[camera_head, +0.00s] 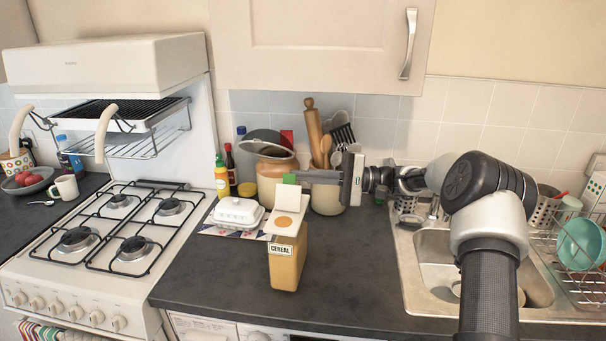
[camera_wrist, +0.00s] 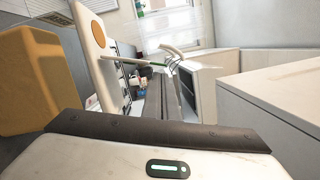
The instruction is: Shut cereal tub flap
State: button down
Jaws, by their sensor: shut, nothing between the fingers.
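The cereal tub (camera_head: 287,262) is a tan box with a CEREAL label, standing upright on the dark counter. Its white flap (camera_head: 288,211) with an orange disc is open and stands raised above the tub. My gripper (camera_head: 291,178) is shut and empty. Its fingers point left just above the flap's top edge in the head view; I cannot tell whether they touch it. In the wrist view the tub (camera_wrist: 35,80) is at the left, with the flap (camera_wrist: 92,22) raised beside it.
A white butter dish (camera_head: 238,212) sits left of the tub. A jar (camera_head: 270,170), a utensil pot (camera_head: 326,198) and bottles stand behind. The stove (camera_head: 125,235) is at the left, the sink (camera_head: 437,270) at the right. Counter in front and right of the tub is clear.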

jog(key=shift+s+r, duration=0.1)
jog(key=shift+s, duration=0.25)
jog(key=shift+a, duration=0.1)
